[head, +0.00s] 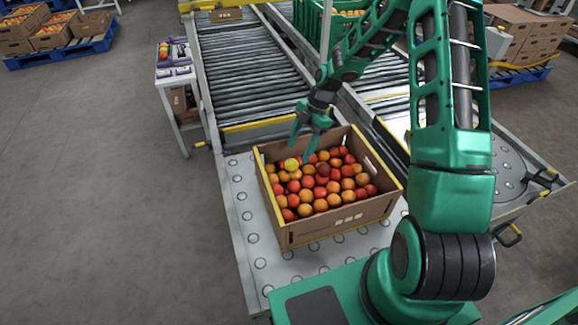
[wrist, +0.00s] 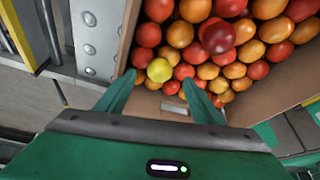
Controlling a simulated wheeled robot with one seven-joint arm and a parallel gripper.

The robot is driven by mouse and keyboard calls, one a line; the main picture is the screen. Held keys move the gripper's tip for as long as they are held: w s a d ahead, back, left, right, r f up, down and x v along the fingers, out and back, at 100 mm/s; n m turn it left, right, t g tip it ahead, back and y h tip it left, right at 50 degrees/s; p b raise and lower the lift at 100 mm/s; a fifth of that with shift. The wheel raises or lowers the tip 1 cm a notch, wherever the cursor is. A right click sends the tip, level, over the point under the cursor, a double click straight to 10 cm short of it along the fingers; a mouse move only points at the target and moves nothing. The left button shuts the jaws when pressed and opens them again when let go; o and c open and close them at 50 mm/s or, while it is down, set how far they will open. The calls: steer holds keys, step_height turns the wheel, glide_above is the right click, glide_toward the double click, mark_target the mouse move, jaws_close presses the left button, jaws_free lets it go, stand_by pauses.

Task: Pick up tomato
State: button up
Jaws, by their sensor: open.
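A cardboard crate (head: 337,231) full of red and orange tomatoes (head: 320,195) stands on the ball-transfer table. A yellow tomato (head: 291,165) lies on top near the crate's far left side; it also shows in the wrist view (wrist: 159,70). A dark red tomato (head: 323,170) lies on top near the far middle and shows in the wrist view (wrist: 218,38). My gripper (head: 304,150) is open and empty above the crate's far edge. In the wrist view its fingertips (wrist: 165,82) spread on either side of the yellow tomato. I cannot tell its height above the tomatoes.
The ball-transfer table (head: 247,225) has bare room left of the crate. Roller conveyors (head: 250,70) run behind it. A small side table (head: 174,72) with purple items stands at the left. Pallets of crates (head: 62,50) stand at the back left.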

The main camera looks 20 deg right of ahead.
mark_target(294, 160)
steer(key=shift+x, duration=2.85)
steer(key=shift+w, duration=0.1)
steer(key=shift+c, duration=0.2)
steer(key=c, duration=0.8)
